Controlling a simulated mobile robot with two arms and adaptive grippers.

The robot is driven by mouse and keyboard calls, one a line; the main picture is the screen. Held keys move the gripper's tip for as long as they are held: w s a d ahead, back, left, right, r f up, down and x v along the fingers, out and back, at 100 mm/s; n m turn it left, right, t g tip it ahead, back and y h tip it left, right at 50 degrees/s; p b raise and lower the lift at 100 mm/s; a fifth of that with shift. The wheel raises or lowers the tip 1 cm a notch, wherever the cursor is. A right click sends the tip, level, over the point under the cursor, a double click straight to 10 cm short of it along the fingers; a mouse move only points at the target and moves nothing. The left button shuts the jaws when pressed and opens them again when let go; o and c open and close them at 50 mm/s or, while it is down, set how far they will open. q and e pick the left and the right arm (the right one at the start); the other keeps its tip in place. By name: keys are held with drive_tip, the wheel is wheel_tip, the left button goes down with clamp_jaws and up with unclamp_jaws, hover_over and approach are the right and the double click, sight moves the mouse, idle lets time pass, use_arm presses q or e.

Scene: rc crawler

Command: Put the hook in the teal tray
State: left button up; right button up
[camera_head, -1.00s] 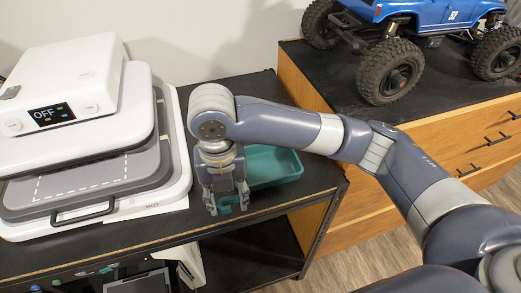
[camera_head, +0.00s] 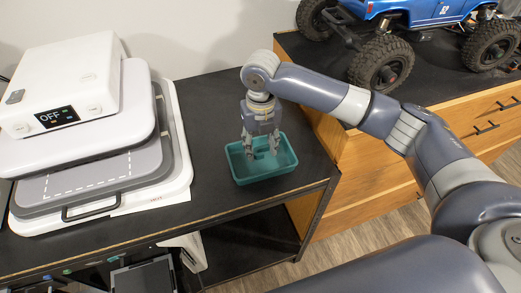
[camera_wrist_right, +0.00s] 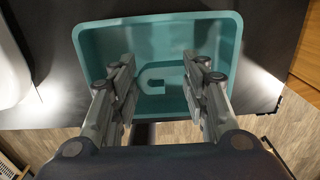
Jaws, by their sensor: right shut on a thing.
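The teal tray (camera_head: 285,161) sits on the black table in the head view. It fills the upper middle of the wrist view (camera_wrist_right: 228,30). My right gripper (camera_head: 261,152) points down over the tray, its fingertips within the tray's outline. In the wrist view, my right gripper (camera_wrist_right: 160,88) is shut on the hook (camera_wrist_right: 152,74), a teal, curved piece between the fingers. The hook is nearly the same colour as the tray, so its height above the tray floor is hard to tell. My left gripper is not in view.
A white heat press (camera_head: 85,150) stands left of the tray. A wooden drawer cabinet (camera_head: 375,172) with a blue crawler truck (camera_head: 420,12) on top stands to the right. The black table (camera_head: 205,120) is bare around the tray.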

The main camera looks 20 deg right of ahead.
sight(260, 154)
wheel_tip(260, 154, down, 3)
drive_tip(key=shift+s+f+p, duration=0.1)
drive_tip(key=shift+p, duration=0.55)
drive_tip(key=shift+f, duration=0.2)
drive_tip(key=o, duration=0.7)
wheel_tip(260, 154, up, 12)
drive_tip(key=b, duration=0.3)
drive_tip(key=shift+r, duration=0.2)
